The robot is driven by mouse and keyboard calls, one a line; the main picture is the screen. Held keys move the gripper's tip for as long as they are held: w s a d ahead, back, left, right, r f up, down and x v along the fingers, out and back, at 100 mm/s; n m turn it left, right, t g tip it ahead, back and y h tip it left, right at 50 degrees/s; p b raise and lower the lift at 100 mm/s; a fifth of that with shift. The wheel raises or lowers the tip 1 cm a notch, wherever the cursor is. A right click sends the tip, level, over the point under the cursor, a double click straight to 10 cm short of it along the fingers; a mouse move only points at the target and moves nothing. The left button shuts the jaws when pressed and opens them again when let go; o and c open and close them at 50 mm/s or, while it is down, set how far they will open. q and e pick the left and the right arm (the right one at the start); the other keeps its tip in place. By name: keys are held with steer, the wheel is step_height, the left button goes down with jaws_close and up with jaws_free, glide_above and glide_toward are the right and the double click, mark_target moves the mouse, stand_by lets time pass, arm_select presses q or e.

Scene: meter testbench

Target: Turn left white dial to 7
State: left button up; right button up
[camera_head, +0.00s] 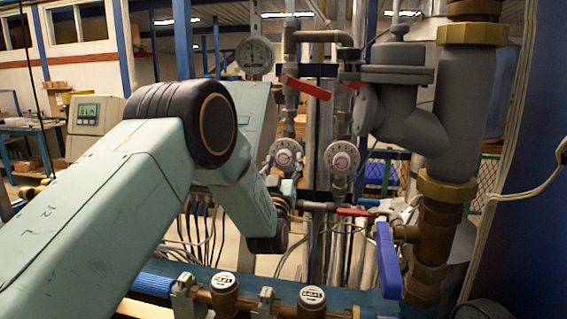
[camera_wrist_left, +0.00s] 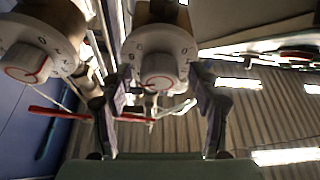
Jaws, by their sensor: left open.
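The left white dial (camera_head: 286,153) is on the pipework in the middle of the head view, just above my left gripper (camera_head: 285,186). In the left wrist view, which looks upside down, this dial (camera_wrist_left: 158,62) is at the top centre. My left gripper (camera_wrist_left: 160,88) is open there, with one finger on each side of the dial's lower part in the picture. I cannot tell if either finger touches it. The dial has a red-ringed centre knob and black numbers; its setting is unclear. The right white dial (camera_head: 342,158) also shows in the wrist view (camera_wrist_left: 36,52).
A round gauge (camera_head: 255,54) and a red lever (camera_head: 308,87) are above the dials. A red-handled valve (camera_head: 352,211) is below them. A thick grey pipe (camera_head: 455,105) and a blue lever (camera_head: 388,260) stand at the right. Capped brass fittings (camera_head: 312,300) line the front.

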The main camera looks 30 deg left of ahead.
arm_select(q)
steer(key=shift+s+r, duration=0.15)
steer(key=shift+r, duration=0.05)
steer(key=shift+c, duration=0.6)
steer(key=shift+w+f, duration=0.15)
steer(key=shift+w, duration=0.05)
steer(key=c, duration=1)
steer(key=shift+c, duration=0.3)
